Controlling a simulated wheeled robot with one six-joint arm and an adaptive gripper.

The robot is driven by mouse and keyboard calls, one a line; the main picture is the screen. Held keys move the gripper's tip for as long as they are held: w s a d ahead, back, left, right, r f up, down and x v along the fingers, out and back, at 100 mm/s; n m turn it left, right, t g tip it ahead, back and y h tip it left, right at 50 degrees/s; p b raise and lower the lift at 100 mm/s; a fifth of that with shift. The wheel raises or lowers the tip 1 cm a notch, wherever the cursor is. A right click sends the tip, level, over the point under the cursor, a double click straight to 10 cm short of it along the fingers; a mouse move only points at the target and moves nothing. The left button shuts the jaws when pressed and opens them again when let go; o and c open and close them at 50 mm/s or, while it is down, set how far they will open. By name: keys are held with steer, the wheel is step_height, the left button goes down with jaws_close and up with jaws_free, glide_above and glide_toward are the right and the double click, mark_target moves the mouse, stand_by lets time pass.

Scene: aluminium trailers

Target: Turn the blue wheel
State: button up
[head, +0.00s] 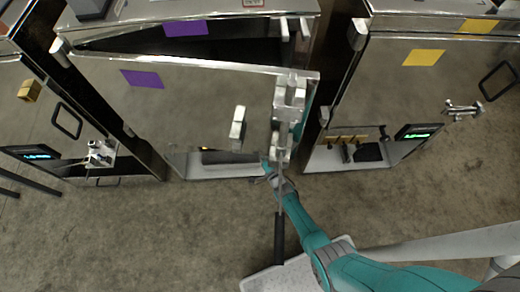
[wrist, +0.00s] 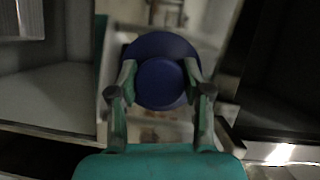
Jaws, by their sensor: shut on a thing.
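The blue wheel (wrist: 160,46) is a dark blue round disc with a raised hub, in the middle of the wrist view. My gripper (wrist: 160,85) has one finger on each side of the hub and is shut on the wheel. In the head view I cannot make out the wheel. There my teal arm reaches up to the right side of the middle trailer, and its end is largely hidden behind the trailer's metal latch parts.
The middle trailer's lid or door (head: 190,100), with a purple square, stands ajar. A trailer with yellow squares (head: 385,80) stands close on the right, another trailer (head: 25,115) on the left. The concrete floor (head: 130,235) in front is mostly clear.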

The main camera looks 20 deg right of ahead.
steer(key=shift+d, duration=0.1)
stand_by(0.3)
steer(key=o, duration=1.2)
steer(key=shift+c, duration=0.2)
steer(key=s, duration=1.2)
steer(key=shift+d+r, duration=0.4)
